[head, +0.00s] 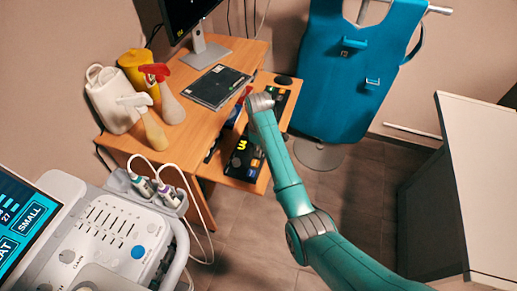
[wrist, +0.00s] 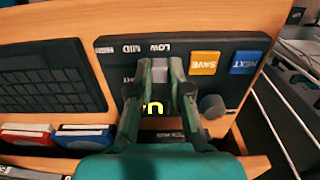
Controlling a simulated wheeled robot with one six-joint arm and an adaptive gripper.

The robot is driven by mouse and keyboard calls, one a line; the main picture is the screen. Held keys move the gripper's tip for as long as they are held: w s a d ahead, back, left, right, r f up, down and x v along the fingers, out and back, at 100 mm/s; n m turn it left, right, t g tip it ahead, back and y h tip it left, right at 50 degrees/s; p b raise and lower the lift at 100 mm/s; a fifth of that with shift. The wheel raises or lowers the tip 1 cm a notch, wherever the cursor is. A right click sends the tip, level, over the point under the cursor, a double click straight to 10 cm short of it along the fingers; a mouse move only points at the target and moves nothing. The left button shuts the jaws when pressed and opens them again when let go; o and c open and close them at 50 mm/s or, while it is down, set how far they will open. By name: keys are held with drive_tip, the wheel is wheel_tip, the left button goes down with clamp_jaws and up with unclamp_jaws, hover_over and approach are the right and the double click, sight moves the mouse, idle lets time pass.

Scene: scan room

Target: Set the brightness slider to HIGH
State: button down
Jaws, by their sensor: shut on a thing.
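The black control panel (wrist: 226,88) fills the middle of the wrist view. The words LOW, MID and a blurred third label run right to left along its top edge. A small grey slider knob (wrist: 159,72) sits just below LOW. My gripper (wrist: 160,66) is shut on this knob, one finger on each side. The fingers hide most of the slider track and part of the BRIGHTNESS lettering.
An orange SAVE button (wrist: 204,62), a blue NEXT button (wrist: 245,62) and a round grey knob (wrist: 212,105) are right of the fingers. A keyboard (wrist: 45,80) lies left. Spray bottles (head: 152,128) stand on the desk. A blue apron (head: 350,75) hangs behind.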

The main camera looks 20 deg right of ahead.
drive_tip(key=shift+w+d, duration=0.9)
drive_tip(key=shift+w, duration=0.35)
drive_tip(key=shift+w+d, duration=0.9)
drive_tip(key=shift+w, duration=0.3)
drive_tip(key=c, duration=1.4)
unclamp_jaws()
drive_tip(key=shift+o, duration=0.2)
wheel_tip(320, 180, up, 12)
